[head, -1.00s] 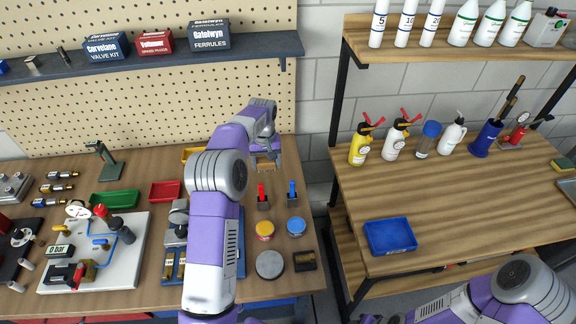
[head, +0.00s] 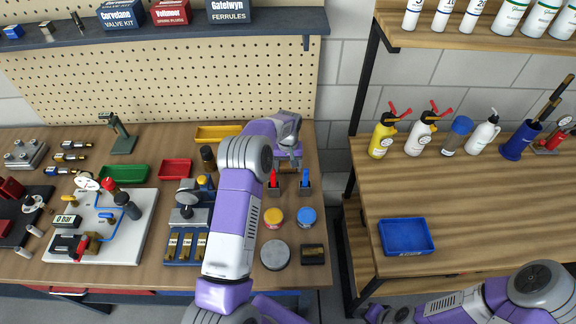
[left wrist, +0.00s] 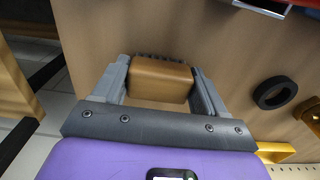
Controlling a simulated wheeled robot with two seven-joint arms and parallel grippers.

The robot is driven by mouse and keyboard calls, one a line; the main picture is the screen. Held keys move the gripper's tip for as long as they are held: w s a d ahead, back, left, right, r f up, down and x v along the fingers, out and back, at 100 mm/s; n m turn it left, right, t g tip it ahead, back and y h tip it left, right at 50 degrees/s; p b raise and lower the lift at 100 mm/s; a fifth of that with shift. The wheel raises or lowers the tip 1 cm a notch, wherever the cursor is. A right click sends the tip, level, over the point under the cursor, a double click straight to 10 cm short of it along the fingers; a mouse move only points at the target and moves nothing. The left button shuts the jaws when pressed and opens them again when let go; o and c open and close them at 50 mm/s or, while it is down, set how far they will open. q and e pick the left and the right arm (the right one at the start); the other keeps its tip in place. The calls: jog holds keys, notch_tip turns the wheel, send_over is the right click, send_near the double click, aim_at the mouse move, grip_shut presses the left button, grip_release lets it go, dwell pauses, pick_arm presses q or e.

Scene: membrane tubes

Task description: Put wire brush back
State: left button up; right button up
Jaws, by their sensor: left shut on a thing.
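The wire brush shows in the left wrist view as a tan wooden block (left wrist: 160,80) with a row of dark bristles along its far edge. My left gripper (left wrist: 163,82) is shut on the block, with one grey finger on each side. In the head view my left gripper (head: 290,160) is over the right back part of the workbench (head: 325,220), behind the red and blue handled tools. The brush cannot be made out there.
The red handled tool (head: 273,180) and blue handled tool (head: 305,180) stand close in front of the left gripper. A yellow tray (head: 218,133) lies at the back. A blue tray (head: 405,236) and several bottles are on the right table, across a gap.

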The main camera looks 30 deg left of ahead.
aim_at(288, 164)
pick_arm(q)
jog(key=shift+f, duration=0.15)
jog(key=o, duration=1.1)
notch_tip(288, 164, up, 12)
jog(key=shift+r+p, duration=0.2)
jog(key=shift+p, duration=0.25)
